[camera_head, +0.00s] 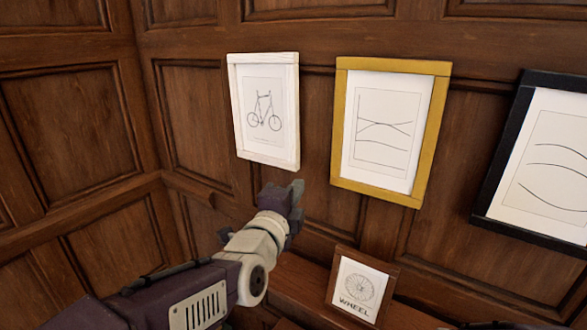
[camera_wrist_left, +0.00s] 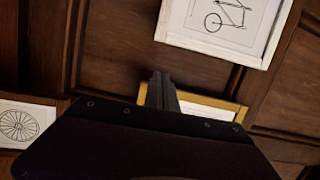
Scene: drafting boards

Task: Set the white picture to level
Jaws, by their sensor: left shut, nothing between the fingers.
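The white picture (camera_head: 264,110) hangs on the wood-panelled wall at the upper middle of the head view. It has a white frame around a bicycle drawing and looks slightly tilted, though the slanted view makes the amount hard to tell. Its lower part shows at the top right of the left wrist view (camera_wrist_left: 211,39). My left gripper (camera_head: 295,190) is shut and empty, just below the lower right corner of the white picture, apparently apart from it. The shut fingers also show in the left wrist view (camera_wrist_left: 162,92). My right gripper is not in view.
A yellow-framed picture (camera_head: 425,145) hangs just right of the white one, and a black-framed picture (camera_head: 492,175) hangs farther right. A small brown-framed wheel picture (camera_head: 336,283) stands on a wooden ledge (camera_head: 296,283) below. Bare panelling lies left of the white picture.

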